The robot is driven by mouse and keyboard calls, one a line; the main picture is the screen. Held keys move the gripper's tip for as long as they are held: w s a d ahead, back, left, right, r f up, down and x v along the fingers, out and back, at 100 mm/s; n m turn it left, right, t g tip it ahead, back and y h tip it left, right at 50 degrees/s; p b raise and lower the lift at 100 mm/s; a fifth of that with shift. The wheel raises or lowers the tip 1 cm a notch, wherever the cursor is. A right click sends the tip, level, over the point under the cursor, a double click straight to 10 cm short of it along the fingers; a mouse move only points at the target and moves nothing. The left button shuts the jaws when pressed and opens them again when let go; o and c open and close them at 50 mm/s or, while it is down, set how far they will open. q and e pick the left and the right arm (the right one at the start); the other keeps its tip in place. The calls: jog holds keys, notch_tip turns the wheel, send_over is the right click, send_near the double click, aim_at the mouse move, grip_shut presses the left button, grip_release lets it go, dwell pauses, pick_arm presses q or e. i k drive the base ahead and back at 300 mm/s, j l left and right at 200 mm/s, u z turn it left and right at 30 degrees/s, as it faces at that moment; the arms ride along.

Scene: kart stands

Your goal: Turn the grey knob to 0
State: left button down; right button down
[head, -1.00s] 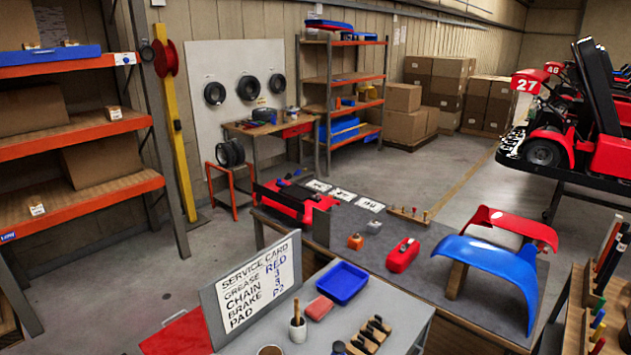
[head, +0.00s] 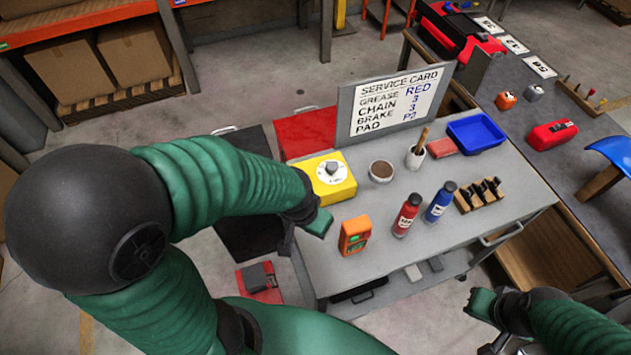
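A yellow box (head: 343,192) stands at the left of the grey cart top. My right gripper (head: 487,324) is low at the right, off the cart's front edge. Its fingers also look apart and empty.
The cart top (head: 360,265) also bears an orange meter (head: 354,235), red (head: 407,215) and blue (head: 439,203) bottles, a brown-filled cup (head: 381,171), a brush pot (head: 415,157), a blue tray (head: 475,134) and a service card (head: 392,103). A dark workbench (head: 559,175) stands behind at right.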

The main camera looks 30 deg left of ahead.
aim_at(333, 167)
jog(key=i+l+u, duration=0.1)
jog(key=l+u, duration=0.55)
jog(key=u, duration=0.2)
jog(key=l+u, duration=0.45)
jog(key=i+j, duration=0.05)
